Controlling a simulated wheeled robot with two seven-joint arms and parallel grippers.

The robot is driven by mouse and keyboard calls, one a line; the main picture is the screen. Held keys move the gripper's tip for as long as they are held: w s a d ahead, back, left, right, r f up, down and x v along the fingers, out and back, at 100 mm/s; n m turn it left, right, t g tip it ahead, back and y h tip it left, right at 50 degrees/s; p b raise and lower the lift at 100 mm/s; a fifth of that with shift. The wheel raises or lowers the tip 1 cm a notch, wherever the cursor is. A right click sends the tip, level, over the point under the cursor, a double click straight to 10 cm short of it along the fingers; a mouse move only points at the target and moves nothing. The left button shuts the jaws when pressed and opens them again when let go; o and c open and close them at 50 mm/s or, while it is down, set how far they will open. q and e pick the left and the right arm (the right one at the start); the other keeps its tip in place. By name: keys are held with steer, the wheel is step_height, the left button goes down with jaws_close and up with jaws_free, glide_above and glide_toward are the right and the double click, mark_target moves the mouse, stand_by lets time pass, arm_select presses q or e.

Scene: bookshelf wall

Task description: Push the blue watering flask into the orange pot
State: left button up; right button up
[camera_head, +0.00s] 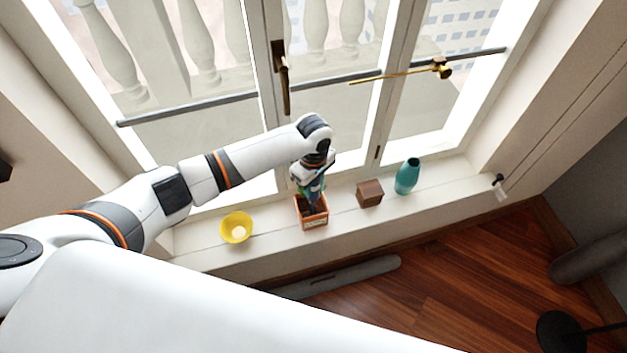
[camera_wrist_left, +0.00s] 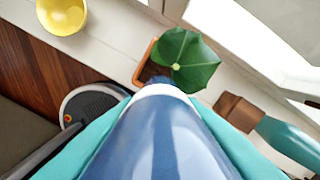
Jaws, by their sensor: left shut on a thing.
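The orange pot (camera_head: 314,225) stands on the white window sill, with dark soil inside. A green leafy plant (camera_wrist_left: 186,60) grows in it and hides much of the orange pot (camera_wrist_left: 146,66) in the left wrist view. My left gripper (camera_head: 314,190) points down right above the pot and is shut on the blue watering flask (camera_wrist_left: 160,140). The flask fills the lower middle of the left wrist view, its far end at the pot beside the leaf. Whether its tip touches the soil is hidden. My right gripper is in neither view.
A yellow bowl (camera_head: 236,228) stands left of the pot. A brown wooden box (camera_head: 370,194) and a teal vase (camera_head: 407,176) stand to its right. The window frame and its handle (camera_head: 284,75) rise behind. The sill's front edge drops to the wooden floor (camera_head: 440,290).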

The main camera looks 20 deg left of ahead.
arm_select(q)
steer(key=shift+f+b, duration=0.55)
steer(key=shift+f, duration=0.9)
steer(key=o, duration=1.1)
steer(key=shift+o, duration=0.2)
steer(key=o, duration=0.3)
steer(key=shift+o, duration=0.2)
steer(key=shift+r, duration=0.15)
step_height(320, 180, up, 9)
steer(key=p, duration=1)
